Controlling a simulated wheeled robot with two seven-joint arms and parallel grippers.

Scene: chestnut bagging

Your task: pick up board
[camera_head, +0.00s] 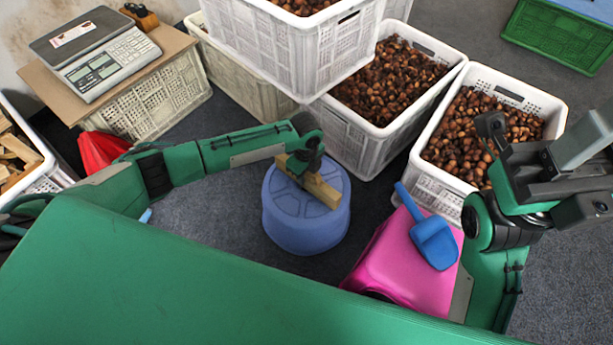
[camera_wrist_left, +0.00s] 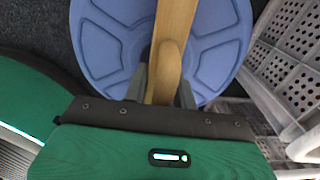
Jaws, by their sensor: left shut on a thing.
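A light wooden board (camera_head: 322,191) is over the top of a round blue stool (camera_head: 286,228); I cannot tell whether it touches the stool. My left gripper (camera_head: 300,167) reaches in from the left and is shut on the board, hiding part of it. In the left wrist view the board (camera_wrist_left: 173,30) runs between the two fingers (camera_wrist_left: 164,88), with the blue stool top (camera_wrist_left: 105,45) behind it. My right gripper (camera_head: 489,132) is raised at the right, away from the board, and its finger opening is unclear.
White crates of chestnuts (camera_head: 345,120) (camera_head: 432,180) stand close behind and right of the stool. A pink container (camera_head: 385,262) with a blue scoop (camera_head: 434,243) is at front right. A scale (camera_head: 98,72) stands at back left. Bare floor lies left of the stool.

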